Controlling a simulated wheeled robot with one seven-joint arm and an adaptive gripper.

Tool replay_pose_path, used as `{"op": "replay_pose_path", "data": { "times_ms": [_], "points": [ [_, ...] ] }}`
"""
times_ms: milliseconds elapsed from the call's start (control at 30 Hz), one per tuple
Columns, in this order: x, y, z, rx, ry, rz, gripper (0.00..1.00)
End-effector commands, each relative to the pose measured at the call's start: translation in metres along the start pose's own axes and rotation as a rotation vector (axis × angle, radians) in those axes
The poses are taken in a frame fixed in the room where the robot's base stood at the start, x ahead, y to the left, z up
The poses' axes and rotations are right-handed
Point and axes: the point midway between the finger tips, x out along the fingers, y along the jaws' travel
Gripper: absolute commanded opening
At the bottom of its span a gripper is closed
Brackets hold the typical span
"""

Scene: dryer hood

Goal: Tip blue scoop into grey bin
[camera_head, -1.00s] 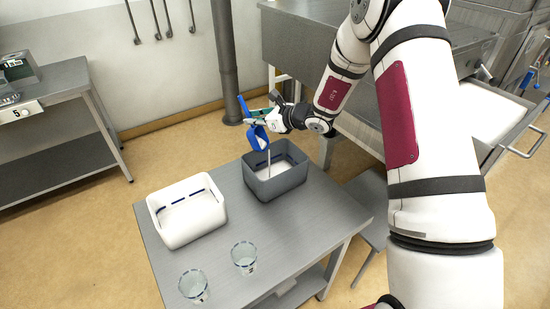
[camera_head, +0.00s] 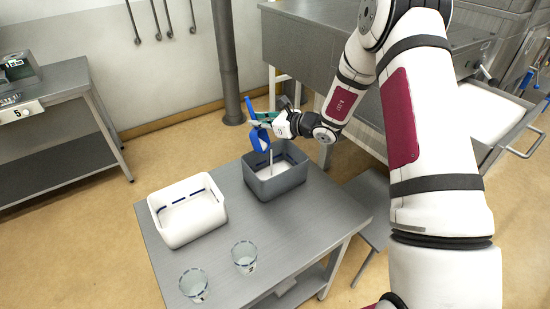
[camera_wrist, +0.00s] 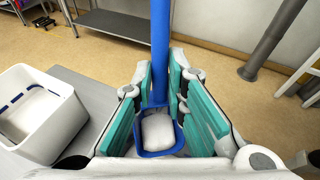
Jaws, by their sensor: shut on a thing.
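The blue scoop (camera_head: 258,138) is tilted steeply above the grey bin (camera_head: 275,188), apart from it. A thin white stream falls from the scoop into the bin, where white material lies on the floor. My gripper (camera_head: 266,117) is shut on the scoop's handle, over the bin's back edge. In the wrist view, the blue handle (camera_wrist: 160,45) runs up between the green finger pads of my gripper (camera_wrist: 160,82). White material shows in the scoop's bowl (camera_wrist: 157,131) there. The grey bin is mostly hidden in the wrist view.
A white bin (camera_head: 160,221) with white material stands left of the grey bin on the grey table (camera_head: 235,222). Two clear cups (camera_head: 244,257) stand near the table's front. A scale (camera_head: 18,75) is on the left bench. A dark pipe (camera_head: 226,60) stands behind.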

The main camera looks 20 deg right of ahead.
Motion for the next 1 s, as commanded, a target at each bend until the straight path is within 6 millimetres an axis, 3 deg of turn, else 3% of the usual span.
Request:
{"op": "replay_pose_path", "data": {
  "times_ms": [1000],
  "points": [
    [-0.023,-0.005,-0.004,0.024,-0.11,-0.002,0.0]
  ]
}}
